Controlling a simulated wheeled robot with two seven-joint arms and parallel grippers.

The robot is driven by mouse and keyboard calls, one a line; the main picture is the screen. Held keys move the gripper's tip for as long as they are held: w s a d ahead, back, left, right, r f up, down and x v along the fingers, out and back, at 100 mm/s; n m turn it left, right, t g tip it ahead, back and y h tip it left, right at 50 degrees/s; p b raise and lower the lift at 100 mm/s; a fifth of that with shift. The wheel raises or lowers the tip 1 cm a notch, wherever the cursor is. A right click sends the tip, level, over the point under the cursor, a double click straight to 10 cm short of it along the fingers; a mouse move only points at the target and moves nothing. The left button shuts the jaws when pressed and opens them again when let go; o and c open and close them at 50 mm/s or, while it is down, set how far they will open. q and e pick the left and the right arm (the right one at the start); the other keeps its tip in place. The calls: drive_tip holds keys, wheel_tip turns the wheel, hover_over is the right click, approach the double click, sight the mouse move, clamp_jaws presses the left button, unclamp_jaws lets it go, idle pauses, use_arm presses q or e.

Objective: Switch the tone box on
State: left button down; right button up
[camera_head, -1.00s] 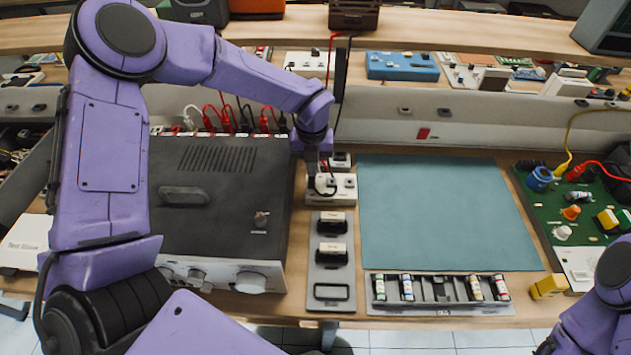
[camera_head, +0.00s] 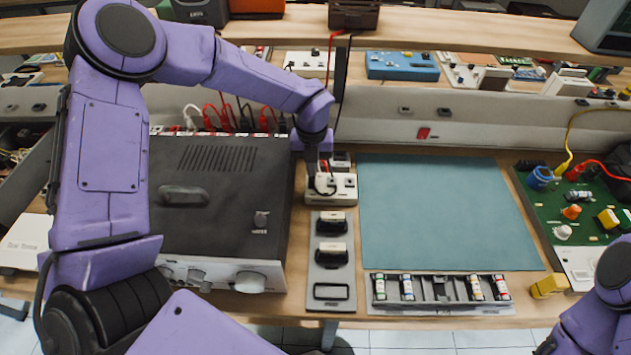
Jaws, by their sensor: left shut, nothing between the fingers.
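A pale box (camera_head: 25,243) at the far left carries lettering that seems to read "Test Tone". My left arm hides its right part, and I cannot see a switch on it. My left gripper (camera_head: 321,184) is shut and empty, pointing down at the white socket block (camera_head: 343,190) right of the dark amplifier. I cannot tell whether its tips touch the block. Of my right arm only a link shows at the lower right; its gripper is out of view.
The dark amplifier (camera_head: 215,205) has knobs on its silver front. A grey panel (camera_head: 330,275) with black fittings lies right of it. The teal mat (camera_head: 440,210) is bare. A parts tray (camera_head: 440,290) lies before it, and a green board (camera_head: 580,215) with cables is at the right.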

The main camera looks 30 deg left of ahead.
use_arm(q)
drive_tip(key=shift+f+b, duration=0.55)
drive_tip(key=shift+f, duration=0.25)
drive_tip(key=shift+r, duration=0.1)
wheel_tip(320, 180, up, 7)
drive_tip(key=p, duration=0.5)
idle(0.6)
